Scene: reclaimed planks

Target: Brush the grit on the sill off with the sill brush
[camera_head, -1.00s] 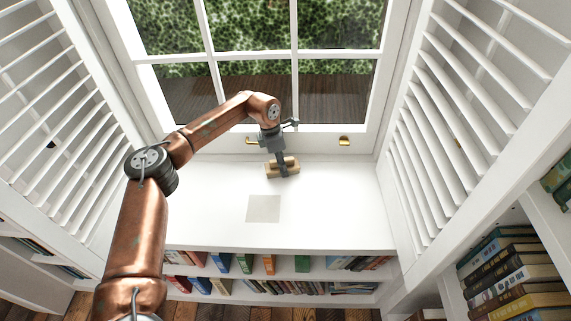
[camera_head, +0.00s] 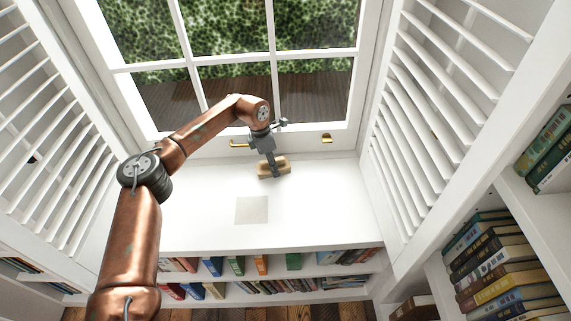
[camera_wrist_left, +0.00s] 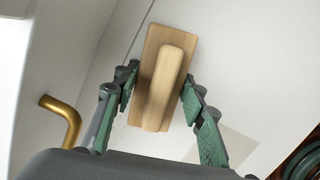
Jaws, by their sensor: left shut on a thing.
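The sill brush (camera_head: 264,171) is a light wooden block with a raised grip bar. It is at the back of the white sill (camera_head: 200,215), below the window, and in the wrist view (camera_wrist_left: 163,80) it lies between my fingers. My left gripper (camera_head: 273,168) reaches down from the window side and is shut on the brush's grip bar. Its green-padded fingers (camera_wrist_left: 160,88) flank the bar in the wrist view. Faint specks, perhaps grit, show beside the brush there; in the head view no grit can be made out. My right gripper is out of view.
A pale square (camera_head: 252,210) lies on the sill in front of the brush. Brass window handles (camera_head: 327,138) stick out behind it. Louvred shutters (camera_head: 430,110) flank both sides. Bookshelves (camera_head: 250,265) run below the front edge. The sill's right part is clear.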

